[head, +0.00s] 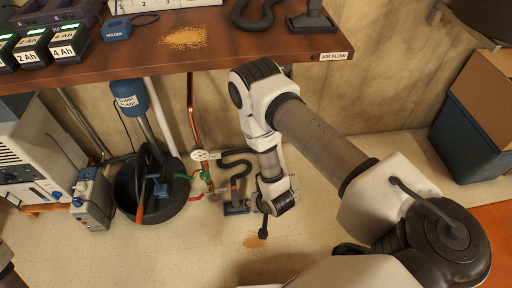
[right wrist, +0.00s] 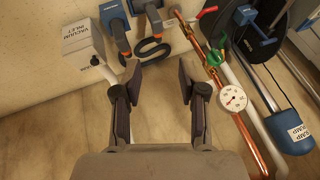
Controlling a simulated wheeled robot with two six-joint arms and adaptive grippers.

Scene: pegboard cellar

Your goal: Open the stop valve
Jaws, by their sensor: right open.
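A copper pipe (head: 194,110) runs down the wall and carries a round white gauge (head: 200,155), a green valve handle (head: 204,176) and, lower, a red lever (head: 197,194). I cannot tell which of the two handles is the stop valve's. In the right wrist view the green handle (right wrist: 216,57) and gauge (right wrist: 232,98) are right of the fingers, and the red lever (right wrist: 207,12) is farther up. My right gripper (right wrist: 160,78) is open and empty, apart from both handles. In the head view my right gripper (head: 264,226) hangs low, right of the pipe.
A vacuum head with a dark hose (head: 236,190) lies between pipe and gripper. A black tub (head: 180,200) with a blue sump pump (head: 130,98) stands left of the pipe. The workbench (head: 260,50) overhangs the area. A white box (right wrist: 82,42) is at the wrist view's upper left.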

